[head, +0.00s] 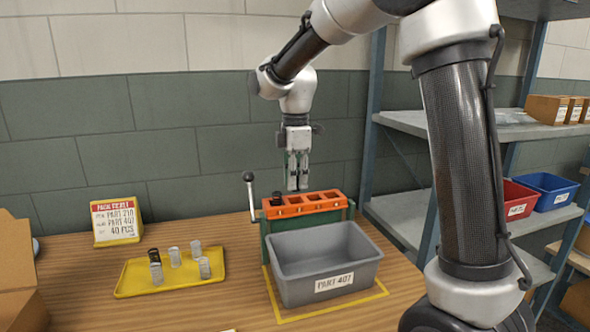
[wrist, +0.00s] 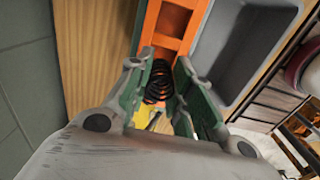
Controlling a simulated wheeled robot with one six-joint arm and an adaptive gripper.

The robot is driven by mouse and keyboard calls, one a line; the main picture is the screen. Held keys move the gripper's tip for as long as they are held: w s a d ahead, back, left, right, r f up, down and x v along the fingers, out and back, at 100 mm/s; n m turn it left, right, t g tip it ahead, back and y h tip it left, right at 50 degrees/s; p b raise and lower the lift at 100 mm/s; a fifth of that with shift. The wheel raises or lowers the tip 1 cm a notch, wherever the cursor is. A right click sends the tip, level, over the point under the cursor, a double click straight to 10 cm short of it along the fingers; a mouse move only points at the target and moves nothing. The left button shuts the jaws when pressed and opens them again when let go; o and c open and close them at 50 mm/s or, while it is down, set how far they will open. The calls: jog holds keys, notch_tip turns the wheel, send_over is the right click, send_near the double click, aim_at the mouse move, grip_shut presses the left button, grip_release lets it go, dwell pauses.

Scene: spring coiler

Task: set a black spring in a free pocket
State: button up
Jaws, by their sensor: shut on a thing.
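My gripper (head: 298,186) is above the orange pocket block (head: 312,205), pointing down, with its fingertips just over the pockets. In the wrist view my gripper (wrist: 158,88) has its green fingers on both sides of a black spring (wrist: 158,80), and it is shut on it. The orange block (wrist: 167,42) lies beneath, with open pockets showing. In the head view a dark thing (head: 276,201) shows at the block's left-end pocket. A yellow tray (head: 130,287) holds one black spring (head: 154,255) and several silver springs (head: 175,257).
A grey bin (head: 340,252) labelled PART 407 stands in front of the block. A lever with a black knob (head: 249,178) rises at the block's left. A yellow pack ticket stand (head: 117,221) is at the back left. A metal shelf (head: 420,222) stands at the right.

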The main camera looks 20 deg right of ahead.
aim_at(296, 191)
jog(key=shift+f, duration=2.05)
jog(key=shift+s+f, duration=0.1)
jog(key=o, duration=1)
jog(key=shift+f, duration=0.1)
jog(key=shift+o, duration=0.2)
jog(key=shift+r, duration=0.3)
notch_tip(296, 191, up, 16)
